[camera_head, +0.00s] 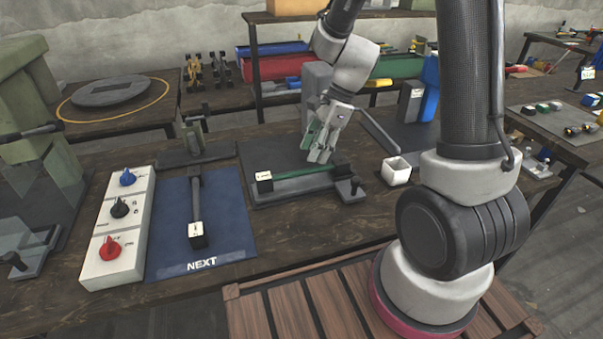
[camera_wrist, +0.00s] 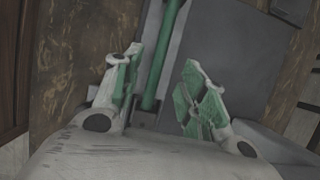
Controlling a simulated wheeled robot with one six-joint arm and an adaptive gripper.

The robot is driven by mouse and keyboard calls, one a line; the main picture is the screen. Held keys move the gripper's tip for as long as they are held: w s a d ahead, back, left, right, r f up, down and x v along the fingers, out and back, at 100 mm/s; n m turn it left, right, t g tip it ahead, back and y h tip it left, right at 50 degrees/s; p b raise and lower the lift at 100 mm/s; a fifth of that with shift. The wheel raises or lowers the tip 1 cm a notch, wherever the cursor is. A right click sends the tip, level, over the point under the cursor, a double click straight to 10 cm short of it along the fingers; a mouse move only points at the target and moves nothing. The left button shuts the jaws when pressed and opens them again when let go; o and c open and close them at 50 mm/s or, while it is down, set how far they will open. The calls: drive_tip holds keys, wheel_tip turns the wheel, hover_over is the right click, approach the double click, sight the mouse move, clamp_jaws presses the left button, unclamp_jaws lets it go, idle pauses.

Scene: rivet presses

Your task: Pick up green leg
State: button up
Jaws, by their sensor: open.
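The green leg (camera_head: 303,174) is a thin green bar lying across a grey fixture on the workbench in the head view, with a small white-topped block (camera_head: 264,177) at its left end. It also shows in the wrist view as a green rod (camera_wrist: 160,55) running up and down, left of centre. My gripper (camera_head: 320,155) is above and just behind the bar in the head view. In the wrist view my gripper (camera_wrist: 165,85) is open, with green pads on its fingers. The rod lies between the fingers, nearer the left one.
A blue mat (camera_head: 222,233) marked NEXT holds a black bar (camera_head: 196,200). A control box (camera_head: 115,230) with blue, black and red knobs is left of it. A small white open box (camera_head: 396,171) stands right of the fixture. Dark press parts (camera_head: 411,102) stand behind.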

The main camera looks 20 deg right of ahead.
sight(304, 175)
drive_tip(key=x, duration=0.7)
clamp_jaws()
